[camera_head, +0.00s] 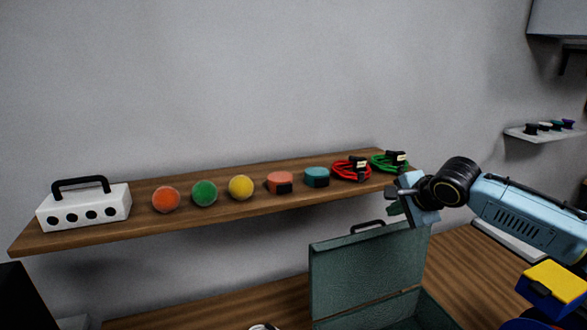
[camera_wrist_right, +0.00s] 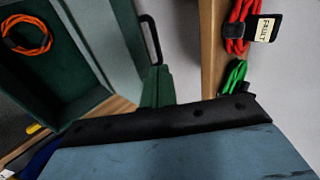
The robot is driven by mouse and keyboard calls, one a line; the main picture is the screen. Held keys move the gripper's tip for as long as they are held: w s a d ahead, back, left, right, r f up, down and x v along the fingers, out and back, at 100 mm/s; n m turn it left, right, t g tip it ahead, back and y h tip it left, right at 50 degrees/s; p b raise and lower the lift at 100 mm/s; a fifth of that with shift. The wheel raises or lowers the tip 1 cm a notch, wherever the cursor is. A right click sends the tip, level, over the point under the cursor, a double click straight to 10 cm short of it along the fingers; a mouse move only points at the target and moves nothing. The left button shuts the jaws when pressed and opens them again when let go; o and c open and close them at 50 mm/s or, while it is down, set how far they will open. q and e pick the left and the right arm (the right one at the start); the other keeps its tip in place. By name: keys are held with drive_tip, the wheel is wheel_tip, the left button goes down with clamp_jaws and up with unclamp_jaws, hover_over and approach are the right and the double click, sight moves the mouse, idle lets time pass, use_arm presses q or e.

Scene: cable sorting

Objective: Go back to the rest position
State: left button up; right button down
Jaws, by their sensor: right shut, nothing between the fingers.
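My right gripper (camera_head: 396,200) is shut and empty. It hangs in front of the right end of the wooden shelf, above the open green case (camera_head: 352,275). On that end of the shelf lie a red cable (camera_head: 351,170) and a green cable (camera_head: 390,163), each coiled with a dark tag. In the right wrist view the shut fingers (camera_wrist_right: 157,88) lie between the case and the shelf edge. There the red cable (camera_wrist_right: 236,30) shows a tag reading FAULT, and an orange cable (camera_wrist_right: 27,35) lies coiled inside the case. My left gripper is not in view.
The shelf (camera_head: 230,205) also holds a white box (camera_head: 85,208) with a black handle, orange, green and yellow balls, and two small blocks. A yellow and blue box (camera_head: 553,287) sits at lower right. A small wall shelf (camera_head: 548,135) is at right.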

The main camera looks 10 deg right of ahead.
drive_tip(key=s+a+f+n+g+y, duration=0.1)
drive_tip(key=s+a+f+n, duration=0.65)
drive_tip(key=a, duration=0.25)
drive_tip(key=s+a+f+n+g+y, duration=0.2)
drive_tip(key=s+a+f+n, duration=0.4)
drive_tip(key=s+a+f, duration=0.4)
drive_tip(key=s+d+f+n+g+h, duration=0.1)
drive_tip(key=s+d+f+n+h, duration=0.15)
drive_tip(key=s, duration=0.75)
drive_tip(key=s+d+f+n+g+h, duration=0.1)
drive_tip(key=s+d+f+n, duration=0.15)
drive_tip(key=s, duration=0.75)
wheel_tip(320, 180, down, 32)
drive_tip(key=s+g+b, duration=0.2)
drive_tip(key=b, duration=0.7)
drive_tip(key=s+d+f+b, duration=0.1)
drive_tip(key=s+f+b, duration=0.2)
drive_tip(key=s+f, duration=0.2)
drive_tip(key=s+d+f+b, duration=0.1)
drive_tip(key=s+f+b, duration=0.2)
drive_tip(key=s+f, duration=0.3)
drive_tip(key=s+d+f+g+b, duration=0.1)
drive_tip(key=s+f+b, duration=0.2)
drive_tip(key=f, duration=1.1)
drive_tip(key=s, duration=0.2)
drive_tip(key=shift+s+d, duration=0.3)
drive_tip(key=shift+d, duration=0.05)
